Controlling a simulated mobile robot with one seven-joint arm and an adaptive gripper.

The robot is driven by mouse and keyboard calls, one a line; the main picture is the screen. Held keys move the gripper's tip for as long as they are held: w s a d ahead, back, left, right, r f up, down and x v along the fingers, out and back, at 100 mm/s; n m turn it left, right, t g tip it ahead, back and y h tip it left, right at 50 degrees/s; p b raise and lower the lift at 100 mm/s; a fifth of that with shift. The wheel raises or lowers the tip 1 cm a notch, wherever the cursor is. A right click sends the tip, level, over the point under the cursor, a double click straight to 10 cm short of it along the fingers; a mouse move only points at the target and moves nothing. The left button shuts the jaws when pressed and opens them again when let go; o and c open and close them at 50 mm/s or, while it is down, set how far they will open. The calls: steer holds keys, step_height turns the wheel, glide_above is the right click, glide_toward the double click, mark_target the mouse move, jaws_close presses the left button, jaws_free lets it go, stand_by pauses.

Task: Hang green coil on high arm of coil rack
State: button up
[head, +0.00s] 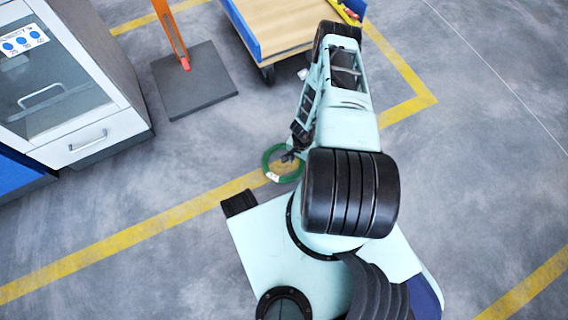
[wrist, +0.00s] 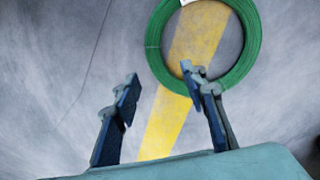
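The green coil (head: 268,173) is a thin ring with a white tag, seen over the yellow floor line near my base. In the wrist view the coil (wrist: 153,50) fills the upper right, with its tag at the top edge. My gripper (head: 291,154) is at the coil's upper right in the head view. In the wrist view my gripper (wrist: 165,92) has its fingers apart, with nothing between them. The right finger overlaps the ring's lower edge; I cannot tell whether they touch. An orange post (head: 170,30) on a dark base plate (head: 195,88) appears to be the coil rack; its upper part and arms are out of view.
A cabinet (head: 100,135) with a glass front and drawer stands at the left. A wheeled cart (head: 275,25) with a wooden top and blue edges stands at the top, right of the rack base. Open grey floor lies between my base and the rack.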

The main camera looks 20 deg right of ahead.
step_height(320, 180, down, 2)
steer(key=shift+f, duration=0.15)
steer(key=f+b, duration=0.1)
steer(key=f, duration=0.1)
steer(key=f+b, duration=0.1)
steer(key=f, duration=0.1)
steer(key=shift+s+f+b, duration=0.1)
steer(key=shift+s+b, duration=0.3)
steer(key=shift+f, duration=0.55)
steer(key=shift+c, duration=0.2)
jaws_close()
steer(key=shift+r, duration=0.1)
